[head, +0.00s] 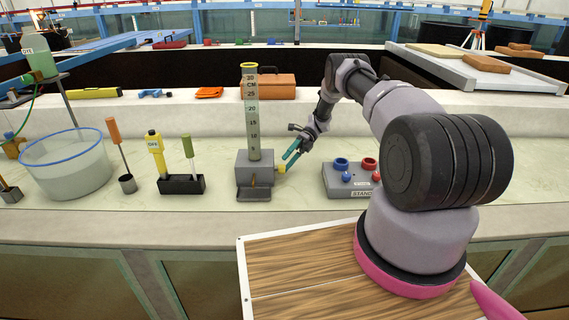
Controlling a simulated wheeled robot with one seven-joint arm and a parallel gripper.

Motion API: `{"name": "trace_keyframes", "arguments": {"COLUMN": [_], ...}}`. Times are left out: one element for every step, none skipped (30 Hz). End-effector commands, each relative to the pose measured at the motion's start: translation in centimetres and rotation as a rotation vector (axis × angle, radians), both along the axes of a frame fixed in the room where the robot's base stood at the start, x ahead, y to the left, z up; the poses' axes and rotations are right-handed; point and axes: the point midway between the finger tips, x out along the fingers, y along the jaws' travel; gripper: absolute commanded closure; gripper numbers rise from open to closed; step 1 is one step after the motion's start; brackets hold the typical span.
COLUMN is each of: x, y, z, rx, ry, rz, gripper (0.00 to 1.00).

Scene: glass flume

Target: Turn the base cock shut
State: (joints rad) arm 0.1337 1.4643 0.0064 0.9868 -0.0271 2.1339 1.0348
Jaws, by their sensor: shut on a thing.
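A tall clear column (251,110) with a number scale and a yellow rim stands upright on a grey base block (244,173) on the counter. The base cock's small yellow handle (281,168) sticks out at the right side of the block. My gripper (289,161), with teal fingers, reaches down from the upper right to this handle and is shut on it. The fingertips partly cover the handle, and its exact angle is too small to tell.
A grey box with blue and red knobs (347,181) stands close to the right of my gripper. To the left are a black holder (181,185) with yellow and green handled tools, and a clear round basin (66,165). An orange-brown case (270,86) lies behind the column.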

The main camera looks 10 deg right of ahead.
Motion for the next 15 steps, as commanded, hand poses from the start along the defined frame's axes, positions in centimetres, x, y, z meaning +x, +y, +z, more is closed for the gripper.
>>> {"name": "trace_keyframes", "arguments": {"x": [1.2, 1.2, 1.2, -0.1, -0.1, -0.1, 0.0, 0.0, 0.1, 0.2, 0.2, 0.3, 0.3, 0.4, 0.4], "y": [1.0, 1.0, 1.0, -0.6, -0.6, -0.7, -0.8, -0.9, -1.0, -1.2, -1.3, -1.5, -1.7, -1.9, -2.1], "z": [6.6, 6.5, 6.6, 0.2, 0.2, 0.3, 0.3, 0.4, 0.6, 0.7, 0.8, 1.0, 1.1, 1.2, 1.4], "rx": [0.105, 0.105, 0.104, -0.011, -0.011, -0.010, -0.011, -0.010, -0.010, -0.010, -0.010, -0.009, -0.009, -0.010, -0.009], "ry": [0.257, 0.257, 0.256, 0.012, 0.014, 0.013, 0.012, 0.012, 0.010, 0.009, 0.009, 0.009, 0.010, 0.009, 0.010], "rz": [-0.134, -0.134, -0.134, -0.007, -0.008, -0.007, -0.008, -0.007, -0.007, -0.007, -0.007, -0.008, -0.007, -0.007, -0.007], "gripper": [0.23, 0.23, 0.23, 0.23, 0.23, 0.23, 0.23, 0.23, 0.23, 0.23, 0.23, 0.23, 0.23, 0.23, 0.23]}}
